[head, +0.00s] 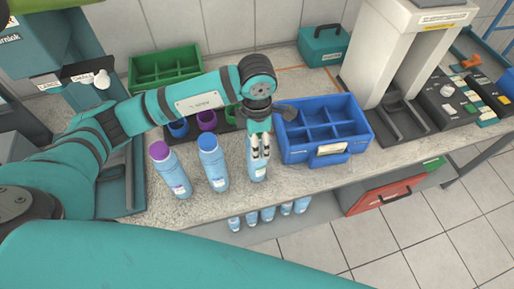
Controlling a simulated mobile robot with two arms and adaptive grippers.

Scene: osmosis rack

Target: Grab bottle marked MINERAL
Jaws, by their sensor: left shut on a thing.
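My left gripper (260,148) points down at the counter and is shut on the rightmost of three light-blue bottles (257,172). The gripper hides that bottle's cap and upper part. The bottle is upright. To its left stand a bottle with a blue cap (214,171) and a bottle with a purple cap (173,175), both apart from the gripper. The labels are too small to read, so I cannot tell which one is marked MINERAL. My right gripper is not in view.
A blue divided crate (327,151) stands just right of the gripper. A green crate (165,85) and blue and purple cups (207,119) are behind. A teal case (323,45) and a white machine (385,50) stand farther back. Several bottles (268,214) are under the counter.

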